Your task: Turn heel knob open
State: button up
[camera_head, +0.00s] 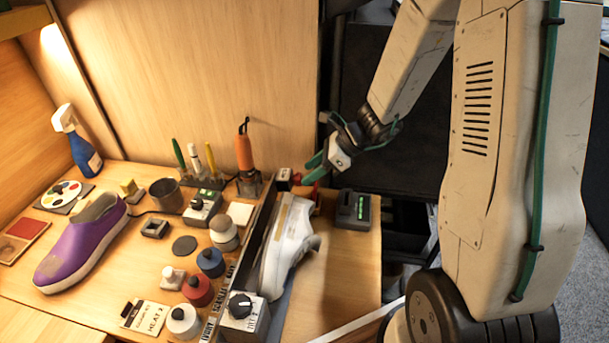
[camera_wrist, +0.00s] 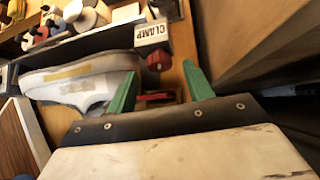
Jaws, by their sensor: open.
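A red knob (camera_wrist: 158,60) sits beside the CLAMP label (camera_wrist: 151,32), near one end of the white sneaker (camera_wrist: 85,82). A red clamp part (camera_wrist: 156,99) shows between my green fingers. In the head view the sneaker (camera_head: 290,243) lies in a holder at the bench's right part, and red parts (camera_head: 312,181) show partly behind my gripper (camera_head: 315,168). My gripper (camera_wrist: 160,70) is open, its fingers on either side of the red parts in the wrist view. I cannot tell whether either finger touches them. No lettering on the red knob is readable.
A dark device with green lights (camera_head: 354,209) stands right of the red parts. A box with a black dial (camera_head: 241,310) stands left of the sneaker's near end. A purple shoe (camera_head: 82,247), bottles and tools crowd the left. Bare wood lies right of the sneaker.

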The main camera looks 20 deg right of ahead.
aim_at(302, 177)
jog(key=shift+x, duration=1.5)
jog(key=c, duration=1)
jog(key=shift+o, duration=0.2)
jog(key=shift+s+a+n+t+h, duration=0.1)
jog(key=shift+a+n+t+h, duration=0.05)
jog(key=shift+n+t+h, duration=0.55)
jog(key=o, duration=1)
jog(key=shift+c, duration=0.2)
